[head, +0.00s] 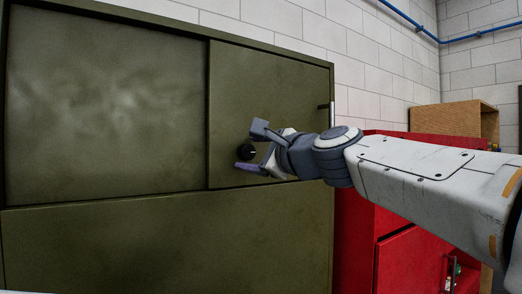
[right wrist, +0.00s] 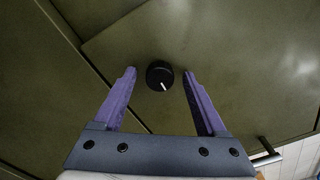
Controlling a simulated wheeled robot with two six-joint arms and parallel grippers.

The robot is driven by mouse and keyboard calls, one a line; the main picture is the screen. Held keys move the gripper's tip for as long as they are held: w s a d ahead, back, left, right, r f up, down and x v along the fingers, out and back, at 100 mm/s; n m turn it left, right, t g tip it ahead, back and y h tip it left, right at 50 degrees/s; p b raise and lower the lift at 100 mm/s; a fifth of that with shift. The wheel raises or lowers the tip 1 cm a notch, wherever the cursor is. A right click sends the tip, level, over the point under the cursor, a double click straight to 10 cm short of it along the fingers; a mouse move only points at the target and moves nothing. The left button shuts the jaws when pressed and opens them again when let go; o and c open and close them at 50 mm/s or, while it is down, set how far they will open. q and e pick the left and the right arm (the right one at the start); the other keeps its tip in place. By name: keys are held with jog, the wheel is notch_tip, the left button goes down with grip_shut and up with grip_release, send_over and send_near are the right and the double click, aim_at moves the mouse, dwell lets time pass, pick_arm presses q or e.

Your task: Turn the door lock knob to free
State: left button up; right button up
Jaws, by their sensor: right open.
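The door lock knob (head: 247,151) is a small round black knob on the right sliding door (head: 266,90) of the olive-green cabinet. In the right wrist view the knob (right wrist: 159,76) shows a white pointer line running toward its lower right edge. My right gripper (head: 257,146) is open in front of the door, and its purple fingers (right wrist: 158,82) stand on either side of the knob with clear gaps. I cannot tell whether the fingertips touch the door. My left gripper is not in view.
A dark bar handle (head: 326,106) sits at the cabinet's right edge. A red cabinet (head: 405,262) stands to the right, below my right arm, with a wooden box (head: 455,117) behind it. A blue pipe (head: 470,36) runs along the white block wall.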

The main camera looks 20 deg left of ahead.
grip_shut()
jog(key=shift+f+n, duration=0.1)
jog(key=shift+n, duration=0.2)
jog(key=n+b, duration=0.2)
jog(key=n, duration=0.1)
jog(key=shift+f, duration=0.1)
jog(key=n+b, duration=0.2)
jog(key=n, duration=0.4)
jog(key=shift+b, duration=0.3)
jog(key=n+b, duration=0.2)
jog(key=n, duration=0.2)
jog(key=shift+f, duration=0.1)
jog(key=shift+n+b, duration=0.55)
jog(key=shift+n, duration=1.65)
